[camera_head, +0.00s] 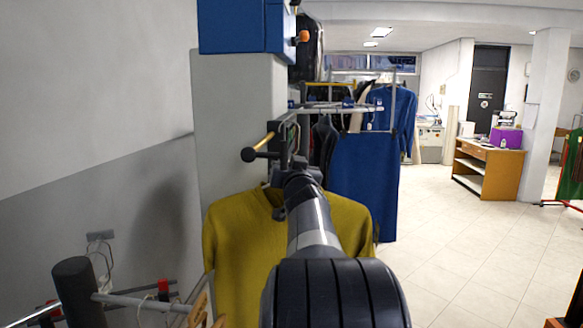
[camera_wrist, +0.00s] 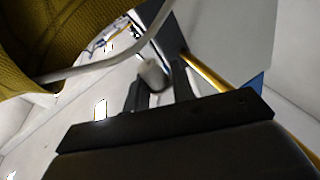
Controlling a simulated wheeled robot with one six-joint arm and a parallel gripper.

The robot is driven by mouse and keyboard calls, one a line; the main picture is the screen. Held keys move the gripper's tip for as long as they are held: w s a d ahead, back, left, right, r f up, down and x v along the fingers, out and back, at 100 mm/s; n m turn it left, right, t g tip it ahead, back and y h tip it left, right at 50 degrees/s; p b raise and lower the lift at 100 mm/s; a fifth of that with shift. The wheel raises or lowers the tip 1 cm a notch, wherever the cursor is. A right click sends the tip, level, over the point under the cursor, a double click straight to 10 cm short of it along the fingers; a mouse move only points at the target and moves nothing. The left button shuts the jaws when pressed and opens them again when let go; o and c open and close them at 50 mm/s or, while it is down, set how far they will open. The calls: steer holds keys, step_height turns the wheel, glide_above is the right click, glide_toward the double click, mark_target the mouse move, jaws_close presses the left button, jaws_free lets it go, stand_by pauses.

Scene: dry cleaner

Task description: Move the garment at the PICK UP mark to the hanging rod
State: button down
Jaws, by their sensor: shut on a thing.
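A mustard-yellow garment (camera_head: 238,245) hangs upright below my gripper (camera_head: 285,170) in the head view, partly hidden behind my arm. My gripper is shut on its hanger; the fingers are small and partly hidden by my wrist. In the wrist view the fingers (camera_wrist: 157,82) close on a pale grey piece at the hanger's neck. The hanger's pale arm (camera_wrist: 100,66) curves left into the yellow cloth (camera_wrist: 65,35). A pale hanging rod (camera_head: 345,108) with garments on it is farther back, right of my gripper. No PICK UP mark can be made out.
A blue garment (camera_head: 365,180) and a blue long-sleeved one (camera_head: 393,115) hang farther back. A grey machine (camera_head: 225,130) with a blue top stands close left of my arm. Bars and a dark roller (camera_head: 80,290) are at lower left. Tiled floor on the right is open, with a wooden desk (camera_head: 488,165) beyond.

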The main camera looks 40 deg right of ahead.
steer(key=shift+w+a, duration=0.1)
stand_by(0.3)
steer(key=shift+w+a+b, duration=1.15)
steer(key=shift+w+b, duration=0.2)
steer(key=shift+b, duration=0.9)
steer(key=shift+w+a+b, duration=0.75)
steer(key=shift+w+b, duration=0.05)
steer(key=shift+b, duration=0.25)
steer(key=shift+f+b, duration=1.6)
steer(key=shift+b, duration=0.15)
steer(key=shift+f, duration=0.15)
steer(key=c, duration=1.1)
jaws_free()
